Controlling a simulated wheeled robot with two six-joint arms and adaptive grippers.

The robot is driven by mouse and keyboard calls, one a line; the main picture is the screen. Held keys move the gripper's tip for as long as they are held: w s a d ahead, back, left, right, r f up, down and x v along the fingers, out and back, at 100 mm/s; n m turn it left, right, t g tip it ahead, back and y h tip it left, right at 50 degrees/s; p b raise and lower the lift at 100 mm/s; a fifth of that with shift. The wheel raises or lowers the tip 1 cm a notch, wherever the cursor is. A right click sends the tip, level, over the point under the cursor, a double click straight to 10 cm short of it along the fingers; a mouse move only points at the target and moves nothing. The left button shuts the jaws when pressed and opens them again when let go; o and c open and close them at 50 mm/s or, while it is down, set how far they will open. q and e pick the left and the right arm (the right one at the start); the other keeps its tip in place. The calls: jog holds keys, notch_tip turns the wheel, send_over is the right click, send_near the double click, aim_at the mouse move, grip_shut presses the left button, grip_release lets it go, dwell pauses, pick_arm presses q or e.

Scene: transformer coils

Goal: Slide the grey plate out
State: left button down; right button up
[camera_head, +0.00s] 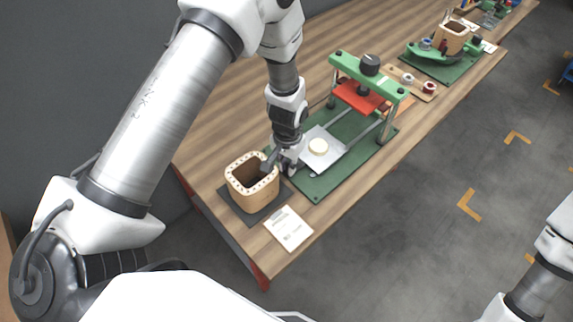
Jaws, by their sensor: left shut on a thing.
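The grey plate (334,150) lies in front of a green press (371,90), on rails over a green base mat (312,186). The press's red platen (358,96) hangs raised behind the plate. At the right edge, part of my right arm shows, but its gripper is out of view.
A wooden box (252,186) with a dotted rim stands on a dark mat just left of my left gripper. A white card (288,228) lies at the table's front edge. A wooden rack with small spools (408,79) and another green fixture (441,68) stand farther back.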

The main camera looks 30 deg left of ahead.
pick_arm(q)
jog(key=shift+w+d+f, duration=0.1)
jog(key=c, duration=1.3)
grip_release()
jog(key=shift+o, duration=0.8)
jog(key=shift+w, duration=0.1)
notch_tip(320, 180, up, 12)
